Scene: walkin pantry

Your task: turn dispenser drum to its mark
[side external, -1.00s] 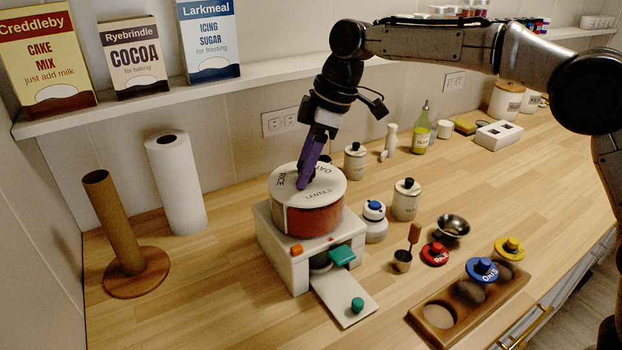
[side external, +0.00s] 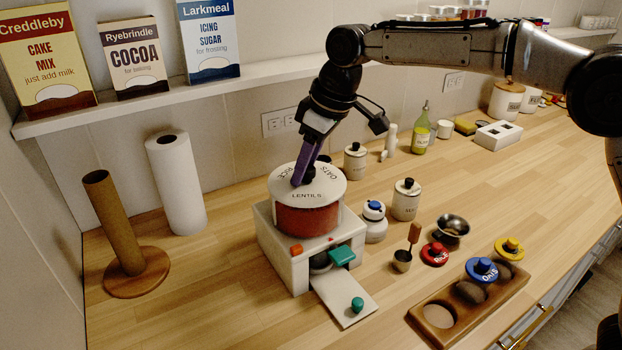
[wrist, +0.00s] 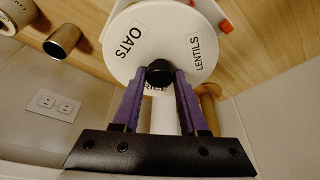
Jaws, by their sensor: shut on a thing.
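The dispenser drum (side external: 308,217) is a round white-topped drum with a reddish-brown side, on a white square base (side external: 284,252). Its top carries the labels OATS, LENTILS and RICE. In the side view LENTILS faces the front, above a small red mark (side external: 331,239) on the base. My gripper (side external: 300,182) comes down from above with purple fingers. In the wrist view the fingers (wrist: 159,75) are shut on the black knob (wrist: 159,72) at the drum's centre. The RICE label is partly hidden by the knob and fingers.
A paper roll (side external: 175,185) stands left. Small jars (side external: 406,200) stand right. A wooden tray (side external: 440,340) lies front right. A shelf (side external: 150,96) runs behind.

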